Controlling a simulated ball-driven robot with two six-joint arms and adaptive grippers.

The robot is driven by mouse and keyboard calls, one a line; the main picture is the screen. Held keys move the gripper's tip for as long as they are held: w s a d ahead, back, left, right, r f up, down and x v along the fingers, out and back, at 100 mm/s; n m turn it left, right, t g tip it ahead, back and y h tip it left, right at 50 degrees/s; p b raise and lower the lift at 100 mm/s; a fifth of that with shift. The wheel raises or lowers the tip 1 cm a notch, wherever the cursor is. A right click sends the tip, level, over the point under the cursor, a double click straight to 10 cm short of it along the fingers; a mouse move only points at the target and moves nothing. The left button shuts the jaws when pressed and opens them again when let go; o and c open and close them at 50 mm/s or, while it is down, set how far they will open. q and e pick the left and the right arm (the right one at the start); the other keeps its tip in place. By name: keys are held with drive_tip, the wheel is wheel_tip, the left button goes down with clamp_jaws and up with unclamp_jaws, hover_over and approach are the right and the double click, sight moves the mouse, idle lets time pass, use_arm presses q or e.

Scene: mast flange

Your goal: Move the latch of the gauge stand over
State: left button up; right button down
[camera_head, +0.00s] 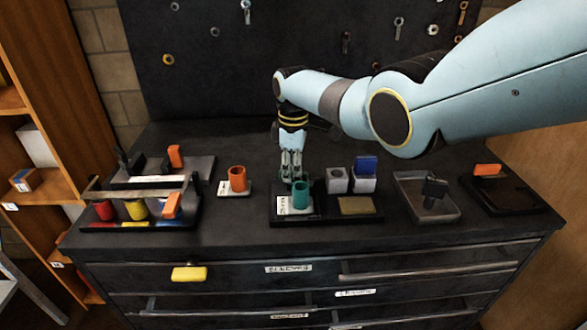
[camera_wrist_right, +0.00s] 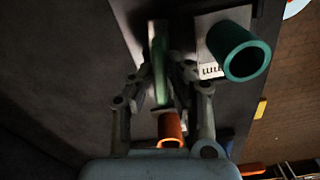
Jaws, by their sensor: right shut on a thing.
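What looks like the gauge stand (camera_head: 345,219) is a black base at the middle of the cabinet top. It bears a white card with markings, a teal cup (camera_head: 301,194), grey blocks (camera_head: 338,180) and a blue block (camera_head: 366,165). My right gripper (camera_head: 291,172) points down at its back left, just behind the teal cup. In the right wrist view, my right gripper (camera_wrist_right: 166,80) is shut on a thin green upright piece (camera_wrist_right: 158,52), seemingly the latch. The teal cup (camera_wrist_right: 240,52) stands beside it, apart from the fingers. The latch is hidden in the head view.
An orange cup (camera_head: 238,180) stands on a white plate left of the stand. A grey tray (camera_head: 412,210) and a black box with an orange piece (camera_head: 487,170) are at right. A dark pegboard (camera_head: 220,70) rises behind.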

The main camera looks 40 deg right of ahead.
drive_tip(key=shift+r+n, duration=0.1)
drive_tip(key=shift+n, duration=1.1)
drive_tip(key=c, duration=1.3)
unclamp_jaws()
drive_tip(key=shift+c, duration=0.2)
wheel_tip(320, 180, up, 12)
drive_tip(key=shift+f, duration=0.1)
